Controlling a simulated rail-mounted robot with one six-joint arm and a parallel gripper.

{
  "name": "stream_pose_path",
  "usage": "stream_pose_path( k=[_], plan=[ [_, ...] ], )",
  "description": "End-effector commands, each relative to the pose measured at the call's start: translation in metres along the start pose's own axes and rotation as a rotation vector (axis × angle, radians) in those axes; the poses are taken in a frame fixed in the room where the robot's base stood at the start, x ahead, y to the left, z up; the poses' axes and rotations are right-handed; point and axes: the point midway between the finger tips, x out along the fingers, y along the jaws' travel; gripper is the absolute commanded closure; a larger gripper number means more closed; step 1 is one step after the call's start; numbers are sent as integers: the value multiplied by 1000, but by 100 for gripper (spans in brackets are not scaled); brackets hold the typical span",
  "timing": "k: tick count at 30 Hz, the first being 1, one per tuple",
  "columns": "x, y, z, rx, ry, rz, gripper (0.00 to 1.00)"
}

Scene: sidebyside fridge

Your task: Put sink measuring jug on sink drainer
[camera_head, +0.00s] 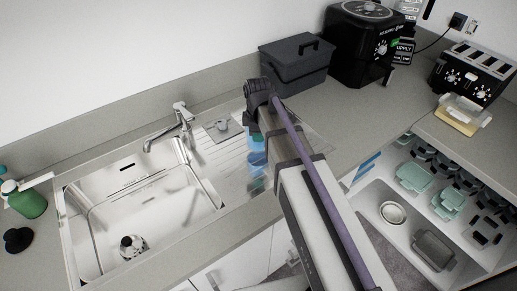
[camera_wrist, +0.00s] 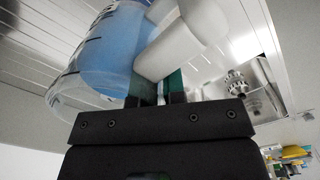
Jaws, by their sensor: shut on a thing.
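The measuring jug (camera_wrist: 115,50) is clear with dark markings, a blue part and a white handle (camera_wrist: 172,52). My gripper (camera_wrist: 160,84) is shut on the handle, its green finger pads against it. In the head view my gripper and wrist hide most of the jug; a blue piece of the jug (camera_head: 257,158) shows beside my arm. It appears over the right part of the ridged steel drainer (camera_head: 228,158). The drainer's ridges also show in the wrist view (camera_wrist: 30,50). I cannot tell whether the jug touches the drainer.
The sink basin (camera_head: 150,215) lies left of the drainer, with a tap (camera_head: 180,118) behind. A small grey item with a knob (camera_head: 222,128) sits on the drainer's back. A dark box (camera_head: 295,65) stands behind. An open drawer (camera_head: 410,225) holding containers is at right.

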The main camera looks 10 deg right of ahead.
Motion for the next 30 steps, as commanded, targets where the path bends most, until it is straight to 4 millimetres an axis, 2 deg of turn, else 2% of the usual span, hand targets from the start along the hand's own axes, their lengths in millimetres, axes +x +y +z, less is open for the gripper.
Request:
stream_pose_path(
  k=[2, 8, 15, 20, 21, 28, 30],
  plan=[
    [2, 0, 0, 0, 0, 0, 100],
    [38, 0, 0, 0, 0, 0, 100],
    [34, 0, 0, 1, 0, 0, 100],
    [39, 0, 0, 1, 0, 0, 100],
    [38, 0, 0, 1, 0, 0, 85],
    [37, 0, 0, 1, 0, 0, 64],
    [37, 0, 0, 1, 0, 0, 64]
  ],
)
